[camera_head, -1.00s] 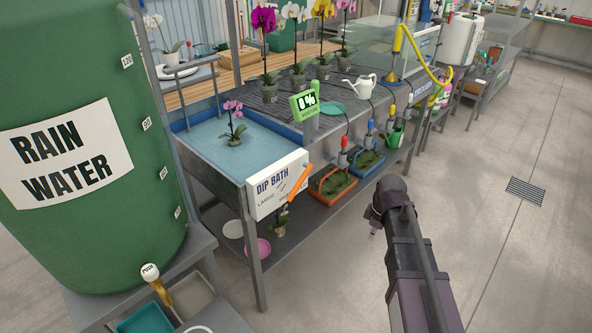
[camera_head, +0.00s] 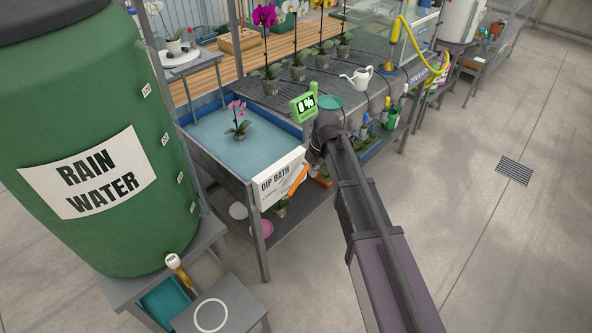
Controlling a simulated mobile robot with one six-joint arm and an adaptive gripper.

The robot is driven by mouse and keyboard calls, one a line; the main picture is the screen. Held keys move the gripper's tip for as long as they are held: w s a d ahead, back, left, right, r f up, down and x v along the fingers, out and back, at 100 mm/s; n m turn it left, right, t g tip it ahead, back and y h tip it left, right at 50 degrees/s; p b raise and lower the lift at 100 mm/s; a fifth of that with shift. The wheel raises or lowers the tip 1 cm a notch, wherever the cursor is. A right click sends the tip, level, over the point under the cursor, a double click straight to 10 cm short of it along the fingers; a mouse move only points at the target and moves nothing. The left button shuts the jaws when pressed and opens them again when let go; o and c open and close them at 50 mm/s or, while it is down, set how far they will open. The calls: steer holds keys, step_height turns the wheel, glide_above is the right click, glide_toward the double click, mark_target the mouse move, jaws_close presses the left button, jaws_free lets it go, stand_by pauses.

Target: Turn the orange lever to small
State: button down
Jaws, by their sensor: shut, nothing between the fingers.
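The orange lever (camera_head: 298,180) is on the white front panel of the dip bath (camera_head: 272,184), tilted with its upper end to the right. The panel's size words are too small or covered to read now. The dip bath basin (camera_head: 205,131) holds pale blue water with a pink orchid (camera_head: 238,122) in it. A green display (camera_head: 304,104) on its right side reads 0%. My gripper (camera_head: 316,160) is just right of the lever, close to the panel's right end. Its fingers are small and partly hidden by my arm, and they look shut and empty. Contact with the lever cannot be told.
A green rain water barrel (camera_head: 165,120) stands at the left, with a push tap (camera_head: 175,262) above a teal tray (camera_head: 165,300). The floor at right is clear.

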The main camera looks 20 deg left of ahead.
steer(key=a+r+n+p, duration=0.3)
steer(key=a+r, duration=0.1)
steer(key=a, duration=0.1)
steer(key=shift+s+r, duration=0.2)
steer(key=shift+s, duration=0.05)
steer(key=shift+a+f, duration=0.1)
steer(key=b, duration=1.1)
glide_above(294, 186)
steer(key=s, duration=0.2)
step_height(294, 186, down, 10)
steer(key=shift+w+d+f+b, duration=0.15)
steer(key=shift+w+f+b, duration=0.4)
steer(key=shift+f, duration=0.15)
steer(key=shift+w+d+f+b, duration=0.1)
steer(key=shift+w+f+b, duration=0.4)
steer(key=shift+f, duration=0.2)
